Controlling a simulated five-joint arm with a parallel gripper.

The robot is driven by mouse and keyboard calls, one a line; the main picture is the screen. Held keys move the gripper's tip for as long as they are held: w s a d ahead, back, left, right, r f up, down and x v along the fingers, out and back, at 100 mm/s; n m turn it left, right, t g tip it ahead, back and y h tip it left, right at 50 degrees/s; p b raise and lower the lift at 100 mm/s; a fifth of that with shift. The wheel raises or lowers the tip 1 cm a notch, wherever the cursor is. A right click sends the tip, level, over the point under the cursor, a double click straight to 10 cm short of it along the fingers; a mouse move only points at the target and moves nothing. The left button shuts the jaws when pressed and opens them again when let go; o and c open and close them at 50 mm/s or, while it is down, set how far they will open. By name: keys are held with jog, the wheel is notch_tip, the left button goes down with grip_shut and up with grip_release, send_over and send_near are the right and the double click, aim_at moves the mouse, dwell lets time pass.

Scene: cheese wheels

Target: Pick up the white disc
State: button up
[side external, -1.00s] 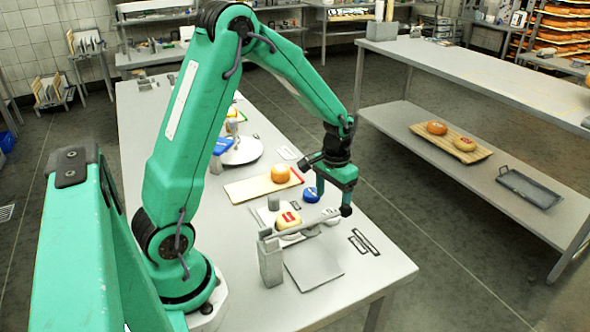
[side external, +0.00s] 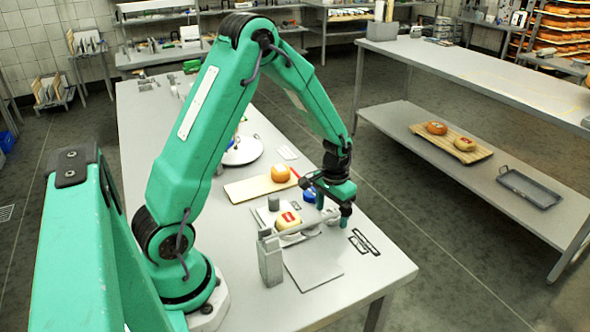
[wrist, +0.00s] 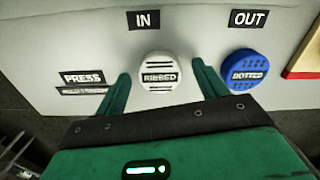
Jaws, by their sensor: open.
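The white disc (wrist: 168,72), marked RIBBED, lies flat on the pale table below the IN label in the wrist view. My gripper (wrist: 160,74) is open, with one green finger to the left of the disc and one to its right. Nothing is gripped, and I cannot tell how far the fingertips are above the table. In the side view my gripper (side external: 333,212) points down low over the table, and the disc there is mostly hidden by it and a grey bar.
A blue disc (wrist: 247,72), marked DOTTED, lies right of the white one. A grey press (side external: 270,262) with a long bar stands close to my gripper, a pale cheese (side external: 288,220) beneath the bar. An orange cheese (side external: 280,173) sits on a board (side external: 250,188) behind.

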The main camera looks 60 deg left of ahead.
jog(key=c, duration=1.1)
jog(key=shift+r, duration=0.15)
jog(key=shift+r, duration=4.9)
